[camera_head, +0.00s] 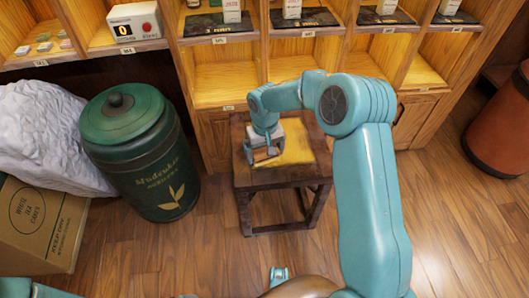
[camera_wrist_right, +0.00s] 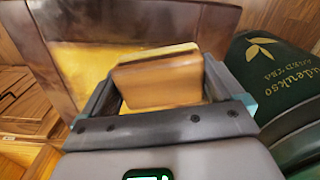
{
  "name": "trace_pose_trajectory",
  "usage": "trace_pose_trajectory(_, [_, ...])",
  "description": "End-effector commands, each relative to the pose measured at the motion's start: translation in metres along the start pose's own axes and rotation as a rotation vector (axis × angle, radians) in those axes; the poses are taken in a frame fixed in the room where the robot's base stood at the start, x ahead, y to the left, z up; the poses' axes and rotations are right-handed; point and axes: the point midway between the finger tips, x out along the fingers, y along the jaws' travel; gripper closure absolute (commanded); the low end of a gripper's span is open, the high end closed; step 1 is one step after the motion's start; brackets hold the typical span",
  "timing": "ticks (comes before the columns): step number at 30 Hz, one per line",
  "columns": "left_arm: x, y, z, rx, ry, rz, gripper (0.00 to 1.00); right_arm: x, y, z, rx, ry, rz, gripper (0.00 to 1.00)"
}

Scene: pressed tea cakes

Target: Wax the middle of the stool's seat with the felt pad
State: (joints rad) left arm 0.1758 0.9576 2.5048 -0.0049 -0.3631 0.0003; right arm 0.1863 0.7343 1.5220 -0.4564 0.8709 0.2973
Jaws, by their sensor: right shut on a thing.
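The stool (camera_head: 243,183) is dark brown and square-topped, standing in front of the shelves. A bright yellow patch (camera_head: 300,146) covers the middle and right of its seat; it also shows in the wrist view (camera_wrist_right: 82,66). My right gripper (camera_head: 265,157) is over the left-middle of the seat, shut on the felt pad. The pad is a tan block with a paler top edge, held between the two fingers in the wrist view (camera_wrist_right: 160,82). It is at or just above the yellow patch; contact cannot be told.
A green lidded canister (camera_head: 143,160) stands left of the stool. Further left are a white wrapped bundle (camera_head: 45,135) and a cardboard box (camera_head: 40,225). Wooden shelves (camera_head: 225,85) stand behind the stool. A reddish-brown round container (camera_head: 500,125) is at far right. Floor right of the stool is clear.

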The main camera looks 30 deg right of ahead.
Motion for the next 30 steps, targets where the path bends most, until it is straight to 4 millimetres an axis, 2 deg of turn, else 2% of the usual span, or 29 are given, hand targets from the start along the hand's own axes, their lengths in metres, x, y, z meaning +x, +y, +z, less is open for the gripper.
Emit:
trace_pose_trajectory(1, [-0.006, 0.002, 0.0, 0.0, 0.0, 0.0, 0.0, -0.008, 0.0, 0.001, -0.001, 0.0, 0.0, 0.39])
trace_pose_trajectory(8, [-0.018, 0.006, 0.0, 0.0, 0.0, 0.0, 0.0, -0.026, 0.0, 0.003, -0.002, 0.0, 0.0, 0.39])
trace_pose_trajectory(26, [-0.019, 0.007, 0.0, 0.0, 0.0, 0.0, 0.0, -0.028, 0.001, 0.003, -0.002, -0.001, 0.0, 0.39])
trace_pose_trajectory(28, [-0.024, 0.009, 0.001, 0.0, 0.0, 0.0, 0.0, -0.032, -0.001, 0.004, -0.004, -0.001, 0.002, 0.39])
trace_pose_trajectory(30, [-0.038, 0.014, 0.001, 0.0, 0.0, 0.0, 0.0, -0.043, -0.004, 0.008, -0.011, -0.002, 0.008, 0.39])
